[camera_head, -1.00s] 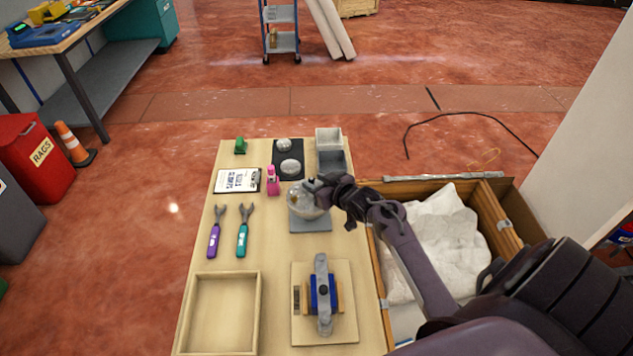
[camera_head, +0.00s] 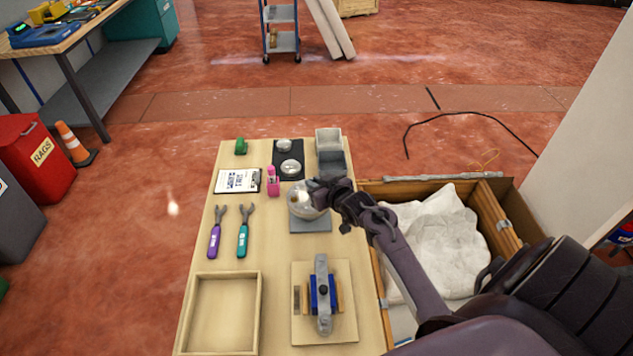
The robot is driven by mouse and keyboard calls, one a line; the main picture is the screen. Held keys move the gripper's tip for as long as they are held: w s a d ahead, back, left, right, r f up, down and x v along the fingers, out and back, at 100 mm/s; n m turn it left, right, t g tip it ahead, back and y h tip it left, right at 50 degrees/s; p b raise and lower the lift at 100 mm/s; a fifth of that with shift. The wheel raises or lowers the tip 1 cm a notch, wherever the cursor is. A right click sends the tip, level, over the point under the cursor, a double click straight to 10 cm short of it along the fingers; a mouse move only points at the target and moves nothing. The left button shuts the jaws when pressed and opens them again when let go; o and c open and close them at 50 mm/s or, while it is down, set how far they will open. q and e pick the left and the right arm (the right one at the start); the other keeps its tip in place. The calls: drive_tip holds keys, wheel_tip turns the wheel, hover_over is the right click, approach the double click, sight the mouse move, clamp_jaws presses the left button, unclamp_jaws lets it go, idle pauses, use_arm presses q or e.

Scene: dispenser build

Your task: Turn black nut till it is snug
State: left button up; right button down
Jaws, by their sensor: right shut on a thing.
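My right gripper (camera_head: 319,187) is at the clear round bowl-like part (camera_head: 303,203) that stands on a grey base plate (camera_head: 311,225) on the wooden table. It is shut at the upper right of that part. The thing between its fingers is small and dark, and mostly hidden by the gripper. I cannot make out the black nut clearly. My left gripper is not in view.
A black mat (camera_head: 288,150) and grey bins (camera_head: 330,160) are behind. A wooden tray (camera_head: 191,315) and a blue clamp fixture (camera_head: 322,294) are in front. A crate (camera_head: 481,214) stands right.

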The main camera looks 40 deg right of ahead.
drive_tip(key=m+h, duration=0.1)
drive_tip(key=a+m+h+p, duration=0.1)
drive_tip(key=m+h, duration=0.1)
drive_tip(key=shift+g, duration=0.4)
drive_tip(key=shift+w+a+m+g+h, duration=0.1)
drive_tip(key=shift+m+g+h, duration=0.3)
drive_tip(key=shift+m+h, duration=0.5)
drive_tip(key=shift+w+a+m+g+h, duration=0.1)
drive_tip(key=shift+m+g+h, duration=0.3)
drive_tip(key=shift+m+h, duration=0.45)
drive_tip(key=shift+h, duration=0.35)
drive_tip(key=shift+d, duration=0.1)
drive_tip(key=c, duration=1.4)
unclamp_jaws()
